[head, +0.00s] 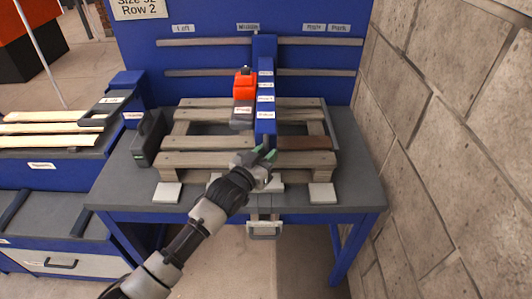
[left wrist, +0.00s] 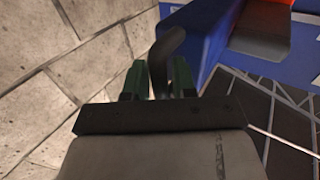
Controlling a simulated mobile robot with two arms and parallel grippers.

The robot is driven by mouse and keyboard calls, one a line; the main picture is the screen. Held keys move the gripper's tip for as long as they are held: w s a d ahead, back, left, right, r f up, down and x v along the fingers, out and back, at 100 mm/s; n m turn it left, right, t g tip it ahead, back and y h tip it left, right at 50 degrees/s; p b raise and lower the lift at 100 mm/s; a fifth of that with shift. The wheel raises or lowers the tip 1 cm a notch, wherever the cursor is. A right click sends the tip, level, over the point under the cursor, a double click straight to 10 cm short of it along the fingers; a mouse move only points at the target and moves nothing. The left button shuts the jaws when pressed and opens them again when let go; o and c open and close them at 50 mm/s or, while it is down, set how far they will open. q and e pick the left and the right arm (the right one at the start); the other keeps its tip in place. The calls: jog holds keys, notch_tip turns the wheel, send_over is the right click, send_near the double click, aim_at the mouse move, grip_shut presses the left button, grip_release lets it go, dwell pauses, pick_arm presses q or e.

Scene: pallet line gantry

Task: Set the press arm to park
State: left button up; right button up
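The blue press arm (head: 265,90) reaches forward from the blue back panel over the pallet, near the "Middle" label (head: 248,27). A "Park" label (head: 339,28) is at the panel's right end. My left gripper (head: 266,154) is at the press arm's front end. In the left wrist view, its green fingers (left wrist: 160,82) stand on both sides of a dark curved handle (left wrist: 170,45), which fills the gap between them, so it looks shut on it. The handle's lower end is hidden between the fingers. My right gripper is out of view.
A wooden pallet (head: 195,159) lies on the grey bench under the press arm. A red block (head: 244,85) sits at the arm's left side. A block wall (head: 455,130) closes off the right. A second blue bench with wooden slats (head: 40,141) stands at left.

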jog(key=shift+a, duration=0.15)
pick_arm(q)
grip_shut()
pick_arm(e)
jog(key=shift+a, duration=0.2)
pick_arm(q)
jog(key=shift+d, duration=0.1)
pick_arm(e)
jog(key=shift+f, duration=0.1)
